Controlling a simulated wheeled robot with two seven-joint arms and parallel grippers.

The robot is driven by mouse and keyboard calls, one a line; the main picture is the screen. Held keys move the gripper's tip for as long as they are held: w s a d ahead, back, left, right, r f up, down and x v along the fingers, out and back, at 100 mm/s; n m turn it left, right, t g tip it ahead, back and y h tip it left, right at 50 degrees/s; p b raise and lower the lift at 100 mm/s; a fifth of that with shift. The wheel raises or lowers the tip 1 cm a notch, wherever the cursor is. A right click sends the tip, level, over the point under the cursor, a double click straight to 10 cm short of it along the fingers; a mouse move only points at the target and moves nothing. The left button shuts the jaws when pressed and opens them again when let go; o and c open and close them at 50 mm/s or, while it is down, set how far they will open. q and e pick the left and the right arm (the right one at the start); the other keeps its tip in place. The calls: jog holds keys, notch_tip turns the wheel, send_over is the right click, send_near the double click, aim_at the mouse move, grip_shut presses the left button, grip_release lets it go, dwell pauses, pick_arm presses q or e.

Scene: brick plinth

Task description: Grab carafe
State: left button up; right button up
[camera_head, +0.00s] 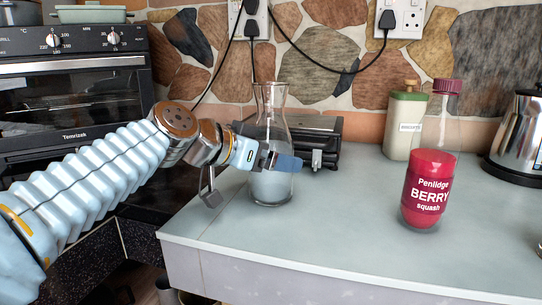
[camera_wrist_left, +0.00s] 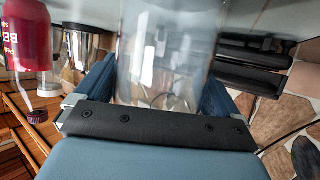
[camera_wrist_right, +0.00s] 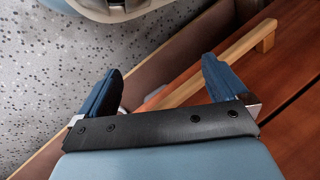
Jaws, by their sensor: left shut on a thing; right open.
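A clear glass carafe (camera_head: 272,182) with whitish contents in its lower part stands upright at the left of the grey worktop. My left gripper (camera_head: 276,160) is shut on the carafe at mid-body, with a blue finger across the glass. In the left wrist view the carafe (camera_wrist_left: 165,60) fills the space between the two blue fingers (camera_wrist_left: 160,98). In the head view the carafe's base looks to be at worktop level; I cannot tell whether it touches. My right gripper (camera_wrist_right: 160,88) is open and empty in the right wrist view, and out of the head view.
A dark appliance (camera_head: 318,140) sits behind the carafe. An oven (camera_head: 75,100) is at left. The worktop's middle is clear.

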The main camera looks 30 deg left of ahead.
pick_arm(q)
jog(key=shift+r, duration=0.35)
